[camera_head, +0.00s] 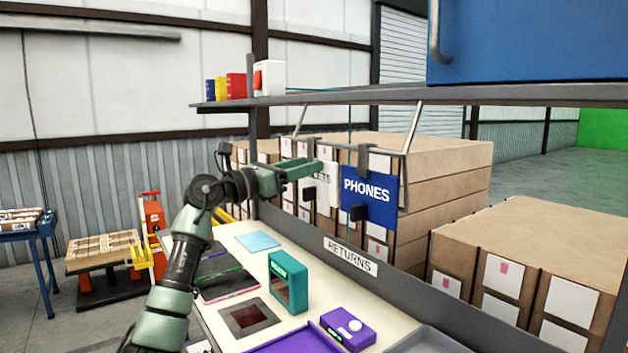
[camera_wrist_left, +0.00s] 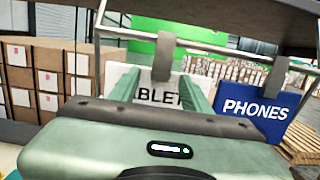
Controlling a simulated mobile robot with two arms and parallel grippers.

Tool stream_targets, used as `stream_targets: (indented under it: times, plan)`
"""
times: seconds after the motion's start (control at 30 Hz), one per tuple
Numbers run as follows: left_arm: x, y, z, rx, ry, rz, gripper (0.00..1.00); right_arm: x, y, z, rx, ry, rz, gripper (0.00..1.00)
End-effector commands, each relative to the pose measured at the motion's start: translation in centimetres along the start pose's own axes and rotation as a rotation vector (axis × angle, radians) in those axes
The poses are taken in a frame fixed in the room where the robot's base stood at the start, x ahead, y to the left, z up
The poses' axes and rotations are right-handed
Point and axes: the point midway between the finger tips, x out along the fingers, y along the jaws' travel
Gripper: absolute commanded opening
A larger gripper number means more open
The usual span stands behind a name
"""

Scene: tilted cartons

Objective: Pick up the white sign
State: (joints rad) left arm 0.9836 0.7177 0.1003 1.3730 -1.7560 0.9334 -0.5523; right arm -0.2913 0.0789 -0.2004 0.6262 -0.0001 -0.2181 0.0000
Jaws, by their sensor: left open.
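The white sign (camera_head: 327,196) hangs from the rail under the shelf, left of the blue PHONES sign (camera_head: 369,196). In the head view, my left gripper partly covers it and only the letters "LETS" show. My right gripper is not in view.
The rail (camera_wrist_left: 230,48) and dark hanger clips run above the signs. The bench (camera_head: 262,268) below holds a teal box (camera_head: 289,282), a purple device (camera_head: 348,328) and flat tablets. A shelf (camera_head: 400,95) overhangs. Stacked cartons (camera_head: 440,180) stand behind.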

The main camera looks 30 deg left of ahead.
Motion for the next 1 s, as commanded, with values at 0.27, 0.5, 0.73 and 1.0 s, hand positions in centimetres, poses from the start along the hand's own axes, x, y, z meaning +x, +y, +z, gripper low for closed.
stream_targets:
  times: [0.27,0.5,0.73,1.0]
  plan:
    - [0.0,0.0,-0.1,-0.001,0.000,0.000,0.03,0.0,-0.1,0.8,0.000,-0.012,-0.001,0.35]
    - [-0.1,0.0,0.0,-0.001,-0.001,0.000,0.00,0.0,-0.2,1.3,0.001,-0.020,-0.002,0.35]
    - [-0.5,0.1,0.5,0.002,-0.002,0.001,0.00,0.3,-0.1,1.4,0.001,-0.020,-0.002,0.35]
    - [-4.0,0.2,3.5,0.006,-0.007,0.005,0.00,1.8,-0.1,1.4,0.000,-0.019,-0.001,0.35]
